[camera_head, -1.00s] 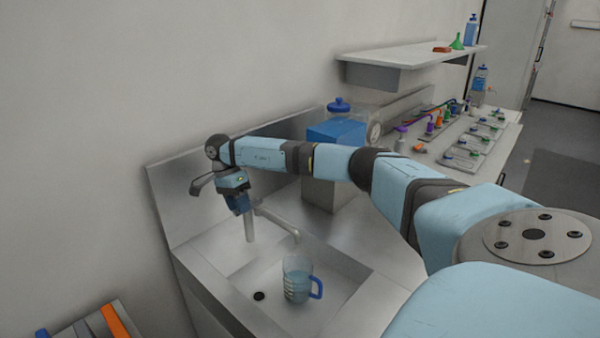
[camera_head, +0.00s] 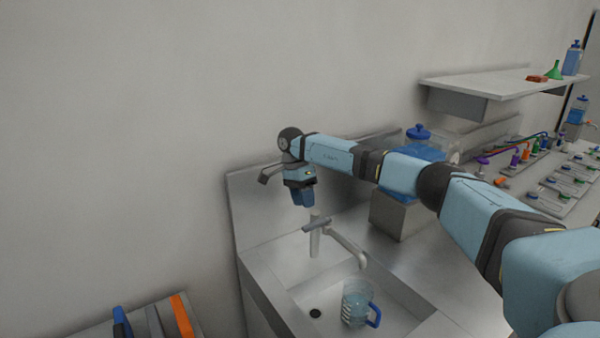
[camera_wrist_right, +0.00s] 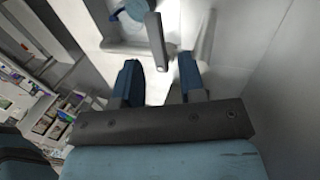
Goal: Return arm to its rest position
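My right arm (camera_head: 465,215), light blue with dark joints, reaches in from the right over the sink. My right gripper (camera_head: 303,197) points down just above the faucet handle (camera_head: 317,225). In the right wrist view the right gripper (camera_wrist_right: 159,64) has its two blue fingers spread, with nothing held between them. The faucet spout (camera_wrist_right: 155,40) shows beyond the fingertips. A gap shows between gripper and handle in the head view. My left gripper is not in view.
A clear pitcher (camera_head: 357,300) with a blue handle and some water stands in the sink under the spout (camera_head: 345,242). A blue-lidded container (camera_head: 417,150) is behind the arm. A shelf (camera_head: 480,85) and a bench with bottles are at right. Plain wall is behind.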

